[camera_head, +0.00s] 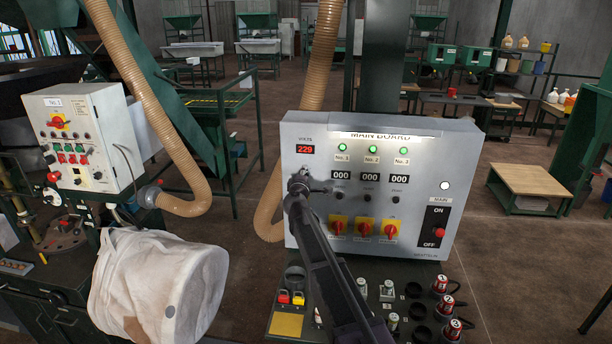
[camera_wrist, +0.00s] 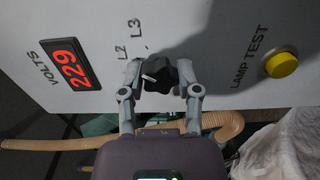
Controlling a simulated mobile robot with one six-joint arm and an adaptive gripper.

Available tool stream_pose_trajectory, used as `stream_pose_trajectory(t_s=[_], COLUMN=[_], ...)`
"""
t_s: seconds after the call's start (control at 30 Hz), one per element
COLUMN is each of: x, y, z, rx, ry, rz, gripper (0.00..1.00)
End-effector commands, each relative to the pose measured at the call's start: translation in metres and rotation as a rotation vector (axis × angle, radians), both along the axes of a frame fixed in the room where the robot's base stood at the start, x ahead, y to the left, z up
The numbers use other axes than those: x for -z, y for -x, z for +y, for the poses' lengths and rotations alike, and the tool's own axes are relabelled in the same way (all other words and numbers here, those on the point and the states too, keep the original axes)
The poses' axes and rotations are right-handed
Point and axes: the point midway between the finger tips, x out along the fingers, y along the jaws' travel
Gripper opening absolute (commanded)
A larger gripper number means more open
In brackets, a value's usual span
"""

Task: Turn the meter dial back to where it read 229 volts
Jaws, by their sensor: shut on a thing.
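The meter dial (camera_wrist: 157,76) is a black knob with a white pointer mark. It shows in the wrist view beside the L2 and L3 labels. My gripper (camera_wrist: 160,80) has a finger on each side of the dial and is shut on it. The volts display (camera_wrist: 69,66) reads 229 in red in the wrist view. It also reads 229 in the head view (camera_head: 304,149), at the upper left of the main board (camera_head: 420,180). In the head view my gripper (camera_head: 299,184) is just below the display, and my arm hides the dial.
A yellow lamp test button (camera_wrist: 281,65) is on the panel near the dial. Red and yellow switches (camera_head: 363,229) and the main on/off switch (camera_head: 435,225) are lower on the board. A white bag (camera_head: 155,285) and a ribbed hose (camera_head: 270,205) are to the left.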

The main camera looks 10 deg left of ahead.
Motion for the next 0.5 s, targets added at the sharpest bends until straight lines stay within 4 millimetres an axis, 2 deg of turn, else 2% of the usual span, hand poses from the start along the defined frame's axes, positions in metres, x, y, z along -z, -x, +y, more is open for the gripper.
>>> stream_pose_trajectory(t_s=[0.2,0.5], x=[-0.0003,-0.0002], y=[-0.0015,-0.0015], z=[0.0019,0.0022], rx=[-0.004,-0.005], ry=[0.154,0.261], rz=[0.005,0.007], gripper=[0.0,0.0])
